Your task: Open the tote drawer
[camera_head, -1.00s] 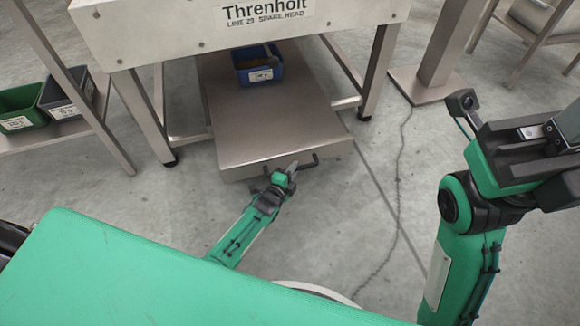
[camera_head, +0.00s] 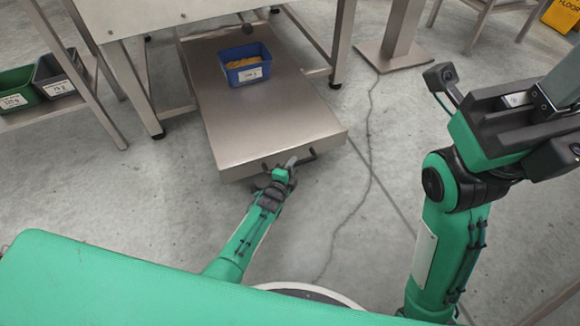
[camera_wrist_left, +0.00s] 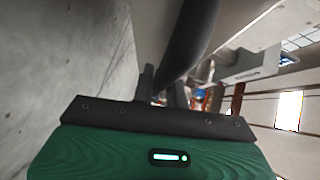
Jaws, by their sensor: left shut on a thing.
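The tote drawer (camera_head: 268,115) is a flat grey metal slab under the white machine, pulled well out toward me. A blue tote (camera_head: 245,65) with yellowish contents and a white label stands on its back part. A dark bar handle (camera_head: 300,158) is on the drawer's front. My left gripper (camera_head: 286,167) is shut on the handle at the drawer's front edge. In the left wrist view the dark handle (camera_wrist_left: 192,45) runs up close between the fingers.
The machine's legs (camera_head: 343,45) stand either side of the drawer. A shelf at the left holds a green bin (camera_head: 17,88) and a dark grey bin (camera_head: 55,75). A metal pedestal (camera_head: 398,50) stands at the back right. The floor around my left arm is clear.

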